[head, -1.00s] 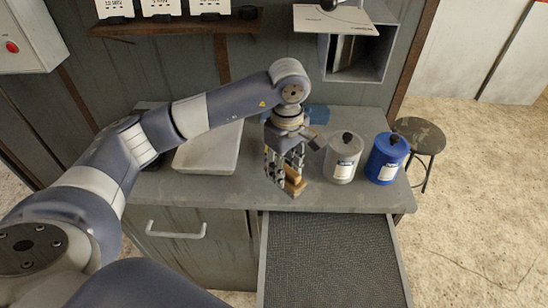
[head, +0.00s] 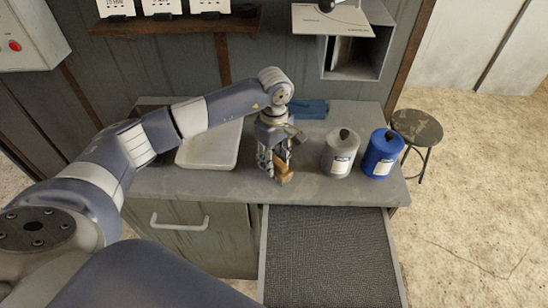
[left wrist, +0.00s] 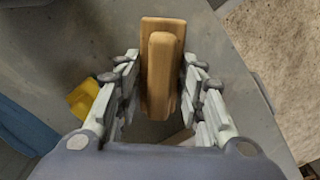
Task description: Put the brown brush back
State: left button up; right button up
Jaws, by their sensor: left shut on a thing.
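The brown brush (head: 284,168) is a light wooden block with a raised handle. My left gripper (head: 274,170) is shut on it, over the worktop near its front edge. In the left wrist view the brush (left wrist: 163,70) stands between the two fingers, its long side pointing away from my palm. I cannot tell whether the brush touches the worktop. Its underside is hidden. My right gripper is not in view.
A white tray (head: 208,150) lies left of the gripper. A grey canister (head: 340,158) and a blue canister (head: 382,158) stand to the right. A blue cloth-like thing (head: 311,109) lies behind. An open drawer with a mesh floor (head: 330,255) is below. A yellow thing (left wrist: 84,98) shows beside the fingers.

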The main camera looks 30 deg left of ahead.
aim_at(274, 158)
pick_arm(q)
jog(key=o, duration=1)
jog(key=shift+f, duration=0.1)
jog(key=shift+r, duration=0.3)
notch_tip(274, 158, up, 12)
jog(key=b, duration=0.3)
jog(key=shift+b, duration=0.3)
jog(key=shift+f, duration=0.15)
